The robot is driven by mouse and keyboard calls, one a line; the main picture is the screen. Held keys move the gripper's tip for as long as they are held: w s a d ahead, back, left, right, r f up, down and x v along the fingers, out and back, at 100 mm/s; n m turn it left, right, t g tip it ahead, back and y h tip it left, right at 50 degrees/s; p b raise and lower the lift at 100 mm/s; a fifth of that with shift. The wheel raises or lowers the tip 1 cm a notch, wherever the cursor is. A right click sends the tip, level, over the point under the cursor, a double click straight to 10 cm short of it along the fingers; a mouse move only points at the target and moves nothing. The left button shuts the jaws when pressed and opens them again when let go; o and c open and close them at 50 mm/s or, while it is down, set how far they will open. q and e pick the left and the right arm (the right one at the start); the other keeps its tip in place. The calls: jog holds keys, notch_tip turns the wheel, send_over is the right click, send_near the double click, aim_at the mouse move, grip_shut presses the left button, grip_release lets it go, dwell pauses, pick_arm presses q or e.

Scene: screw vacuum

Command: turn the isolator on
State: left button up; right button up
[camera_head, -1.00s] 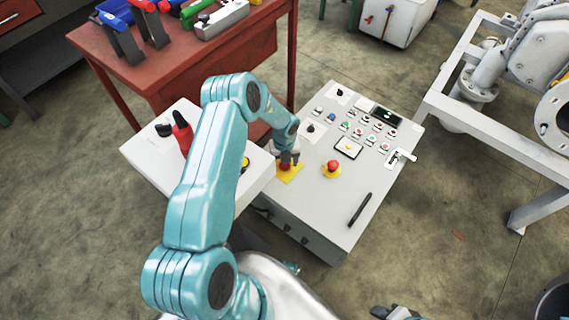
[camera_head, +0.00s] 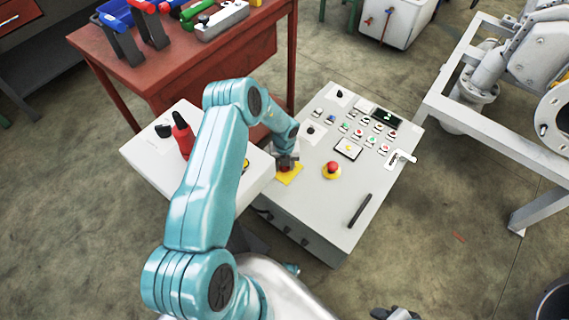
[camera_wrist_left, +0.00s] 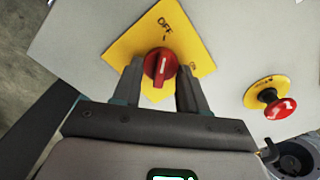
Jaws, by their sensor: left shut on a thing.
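The isolator is a red rotary knob (camera_wrist_left: 160,65) on a yellow plate (camera_wrist_left: 150,28), which also shows on the grey control panel in the head view (camera_head: 291,176). The white line on the knob points roughly at the plate's OFF mark. My left gripper (camera_head: 287,162) is over the isolator. In the left wrist view its two fingers (camera_wrist_left: 160,72) stand on either side of the knob and are shut on it. Part of the plate is hidden behind a finger. Only a bit of my right gripper (camera_head: 393,313) shows at the bottom edge.
A red emergency stop button (camera_head: 332,168) stands close to the right of the isolator. A black pen-like bar (camera_head: 360,210) and several small buttons are on the panel (camera_head: 318,215).

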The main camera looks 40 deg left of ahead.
pick_arm(q)
jog(key=m, duration=0.4)
jog(key=shift+a, duration=0.1)
jog(key=m, duration=0.4)
jog(key=shift+m, duration=0.3)
jog(key=m, duration=0.4)
jog(key=shift+a, duration=0.15)
jog(key=shift+a+m, duration=0.1)
jog(key=shift+m, duration=2.2)
jog(key=o, duration=1)
jog(key=shift+r, duration=0.1)
notch_tip(320, 180, up, 16)
jog(key=p, duration=0.2)
jog(key=shift+p, duration=0.4)
